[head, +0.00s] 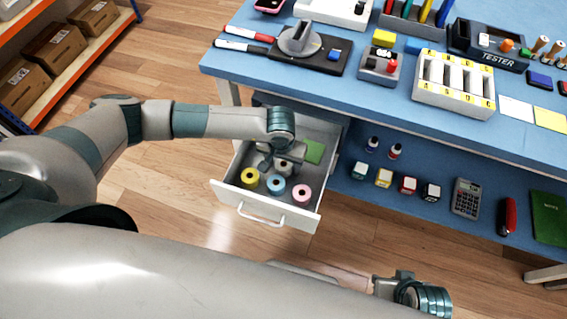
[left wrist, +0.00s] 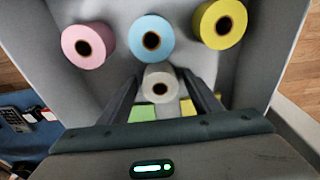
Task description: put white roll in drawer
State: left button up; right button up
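The white roll (head: 282,166) stands in the open drawer (head: 226,193), partly hidden by my left gripper in the head view. In the left wrist view the white roll (left wrist: 160,83) lies between the two fingers of my left gripper (left wrist: 163,80), hole facing the camera. The fingers are spread to either side of it, with what looks like a narrow gap. My left gripper (head: 279,160) reaches down into the drawer. My right gripper (head: 390,284) is at the bottom of the head view, away from the drawer; its fingers are unclear.
Yellow (head: 250,177), blue (head: 275,185) and pink (head: 301,193) rolls stand near the drawer's front. A green pad (head: 314,151) lies at the back. The blue table (head: 350,100) overhangs the drawer's rear. A lower shelf (head: 350,192) with several small items is to the right.

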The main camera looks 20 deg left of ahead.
aim_at(281, 168)
pick_arm(q)
notch_tip(281, 168, up, 12)
jog(key=s, duration=0.1)
jog(key=shift+s, duration=0.2)
dwell(0.6)
jog(key=shift+a, duration=0.1)
dwell(0.4)
